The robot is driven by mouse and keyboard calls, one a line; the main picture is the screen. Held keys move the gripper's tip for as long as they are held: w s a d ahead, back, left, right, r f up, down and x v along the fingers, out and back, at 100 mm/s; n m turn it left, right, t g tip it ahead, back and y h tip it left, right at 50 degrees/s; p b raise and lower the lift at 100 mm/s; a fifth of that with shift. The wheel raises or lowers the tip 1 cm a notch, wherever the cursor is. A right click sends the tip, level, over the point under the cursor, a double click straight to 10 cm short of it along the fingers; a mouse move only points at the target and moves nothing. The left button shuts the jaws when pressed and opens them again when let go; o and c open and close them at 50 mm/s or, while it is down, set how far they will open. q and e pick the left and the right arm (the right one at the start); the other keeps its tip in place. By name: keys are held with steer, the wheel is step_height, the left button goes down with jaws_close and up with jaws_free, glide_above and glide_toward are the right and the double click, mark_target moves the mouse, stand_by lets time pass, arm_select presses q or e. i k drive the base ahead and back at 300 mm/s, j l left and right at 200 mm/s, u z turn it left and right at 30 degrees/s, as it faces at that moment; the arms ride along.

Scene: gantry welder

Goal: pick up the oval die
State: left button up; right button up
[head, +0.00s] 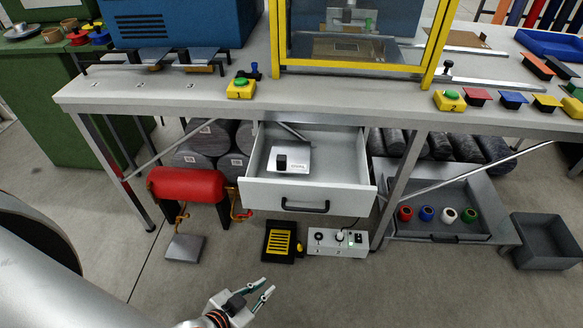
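I cannot pick out an oval die with certainty. A silver metal plate with a black knob (290,160) lies in the open drawer (310,196) under the bench; its outline looks more rectangular than oval. Several small coloured blocks with dark bases, among them a red one (477,96) and a blue one (513,99), stand at the right of the bench top; their exact shapes are too small to tell. My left gripper (267,287) is low in front of the bench, over the floor, open and empty, apart from all of these. My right gripper is out of view.
The bench (200,92) carries a yellow-framed machine (350,69). A grey bin (546,240) stands at right. The front floor is clear.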

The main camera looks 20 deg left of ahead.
mark_target(290, 157)
steer(key=u, duration=1.55)
steer(key=i+j, duration=0.4)
steer(key=i+j+z, duration=0.3)
steer(key=i+j, duration=0.45)
steer(key=j, duration=0.1)
